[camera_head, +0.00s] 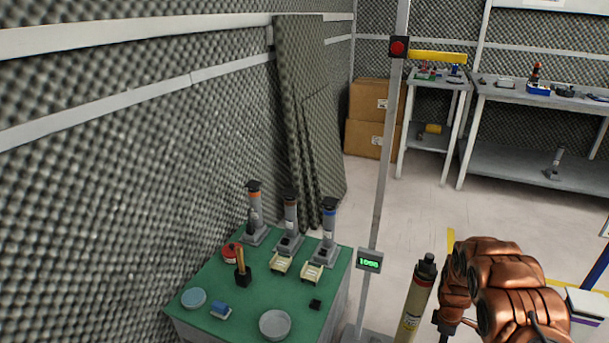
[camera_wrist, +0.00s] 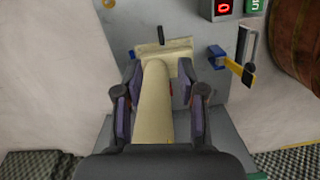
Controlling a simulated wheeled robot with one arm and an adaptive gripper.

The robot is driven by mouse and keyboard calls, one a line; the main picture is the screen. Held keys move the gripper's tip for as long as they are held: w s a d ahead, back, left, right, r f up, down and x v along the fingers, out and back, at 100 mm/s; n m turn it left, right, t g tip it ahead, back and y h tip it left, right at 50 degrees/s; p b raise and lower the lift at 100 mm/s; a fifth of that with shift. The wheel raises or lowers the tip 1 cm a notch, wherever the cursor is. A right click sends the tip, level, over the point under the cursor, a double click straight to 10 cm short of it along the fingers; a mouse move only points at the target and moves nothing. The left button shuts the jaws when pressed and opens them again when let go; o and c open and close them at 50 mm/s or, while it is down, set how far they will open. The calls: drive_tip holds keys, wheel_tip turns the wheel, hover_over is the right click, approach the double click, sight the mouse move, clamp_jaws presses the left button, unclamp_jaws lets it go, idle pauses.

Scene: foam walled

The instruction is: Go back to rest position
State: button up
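My gripper (camera_wrist: 162,78) shows in the wrist view with its two dark, purple-padded fingers spread apart. A pale yellow cylinder (camera_wrist: 156,105) lies between the fingers, with a visible gap on its right side. Its far end is at a pale yellow block (camera_wrist: 178,52) on a grey surface. In the head view, my copper-covered arm fills the lower right. A yellowish cylinder with a dark cap (camera_head: 415,302) stands just left of it. My fingers cannot be made out in that view.
A green-topped table (camera_head: 205,268) at lower left holds several tools and dishes. A pole (camera_head: 382,190) with a red button and a display (camera_head: 369,261) stands beside it. Grey benches (camera_head: 530,95) and cardboard boxes (camera_head: 370,140) stand at the back. Floor between is clear.

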drive_tip(key=s+a+r+m+p, duration=0.2)
drive_tip(key=s+r+p, duration=0.1)
drive_tip(key=r, duration=0.9)
drive_tip(key=s+a+r+m+h+p, duration=0.1)
drive_tip(key=s+a+r+m+p, duration=0.15)
drive_tip(key=r, duration=1.05)
drive_tip(key=s+a+r+m+p, duration=0.2)
drive_tip(key=s+r+p, duration=0.15)
drive_tip(key=r, duration=0.85)
drive_tip(key=s+a+r+m+y+p, duration=0.1)
drive_tip(key=s+a+r+m+p, duration=0.15)
drive_tip(key=s+a+r, duration=0.45)
drive_tip(key=s+a+r+m+p, duration=0.1)
drive_tip(key=s+a+r+p, duration=0.35)
drive_tip(key=r, duration=0.55)
drive_tip(key=s+a+r+m+p, duration=0.1)
drive_tip(key=s+a+r+p, duration=0.2)
drive_tip(key=s, duration=0.5)
drive_tip(key=s+a+r+g+y+p, duration=0.1)
drive_tip(key=s+a+r+p, duration=0.2)
drive_tip(key=s+a+r, duration=0.2)
drive_tip(key=s+r, duration=0.1)
drive_tip(key=s, duration=0.2)
drive_tip(key=shift+s+r+m, duration=0.2)
drive_tip(key=shift+s+m, duration=0.05)
drive_tip(key=shift+m, duration=0.15)
drive_tip(key=shift+s+a, duration=0.1)
